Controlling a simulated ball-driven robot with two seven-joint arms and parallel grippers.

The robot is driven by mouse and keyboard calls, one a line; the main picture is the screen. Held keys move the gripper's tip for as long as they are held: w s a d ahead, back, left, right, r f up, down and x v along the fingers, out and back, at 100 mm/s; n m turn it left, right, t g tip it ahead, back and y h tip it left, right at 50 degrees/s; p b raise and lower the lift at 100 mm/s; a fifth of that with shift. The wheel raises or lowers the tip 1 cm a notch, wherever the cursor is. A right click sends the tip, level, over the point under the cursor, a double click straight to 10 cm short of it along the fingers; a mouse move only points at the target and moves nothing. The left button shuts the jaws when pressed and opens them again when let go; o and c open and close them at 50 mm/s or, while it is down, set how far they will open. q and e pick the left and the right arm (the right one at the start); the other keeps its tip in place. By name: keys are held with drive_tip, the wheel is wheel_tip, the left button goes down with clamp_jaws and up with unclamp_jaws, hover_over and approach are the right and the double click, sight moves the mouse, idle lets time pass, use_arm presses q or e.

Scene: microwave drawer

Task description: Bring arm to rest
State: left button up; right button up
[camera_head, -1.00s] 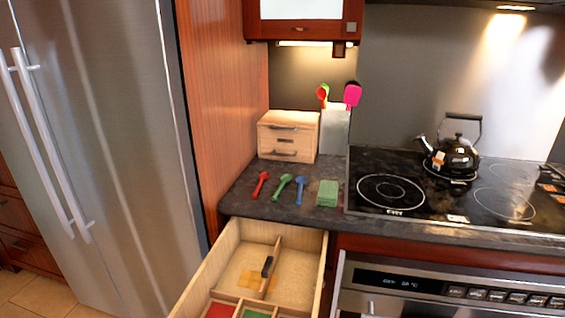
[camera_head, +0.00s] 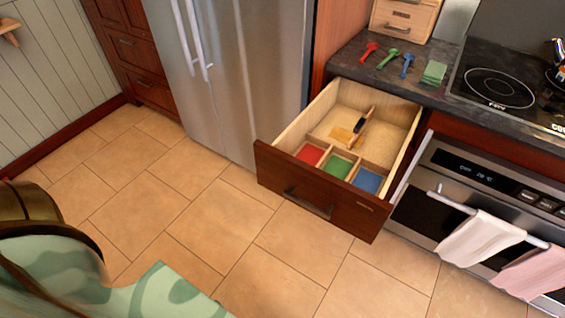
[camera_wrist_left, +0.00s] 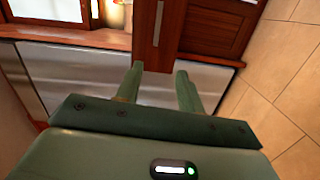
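My left gripper (camera_wrist_left: 160,78) shows in the left wrist view, its two green fingers apart with nothing between them. Beyond the fingers are wooden cabinet fronts and steel surfaces, with floor tiles on the right. No gripper is visible in the head view, and my right gripper is in neither view.
An open drawer (camera_head: 311,204) with red, green and blue compartments juts over the tiled floor (camera_head: 200,215). Red, green and blue spoons, a green stack (camera_head: 433,73) and a wooden box (camera_head: 404,18) stand on the counter. A fridge (camera_head: 245,75) and oven (camera_head: 460,185) flank the drawer.

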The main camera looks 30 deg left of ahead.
use_arm(q)
drive_tip(key=a+f+m+g, duration=0.8)
drive_tip(key=a+f+m, duration=0.7)
drive_tip(key=f, duration=0.3)
drive_tip(key=s+a+f+m+g+y, duration=0.25)
drive_tip(key=s+a+g+y, duration=0.2)
drive_tip(key=a, duration=0.75)
drive_tip(key=s+a+f+m+g+y, duration=0.2)
drive_tip(key=s+a+m+g+y, duration=0.3)
drive_tip(key=a, duration=0.7)
drive_tip(key=s+d+f+n+h, duration=0.1)
drive_tip(key=d+f+h, duration=0.1)
drive_tip(key=d, duration=1)
drive_tip(key=s+d+f+n+h, duration=0.1)
drive_tip(key=s+d+f+h, duration=0.1)
drive_tip(key=d, duration=1)
drive_tip(key=s+d+f+n+h, duration=0.1)
drive_tip(key=d+f, duration=0.4)
drive_tip(key=d, duration=0.7)
drive_tip(key=shift+s+f+h, duration=0.25)
drive_tip(key=shift+s+h, duration=0.3)
drive_tip(key=shift+h, duration=0.6)
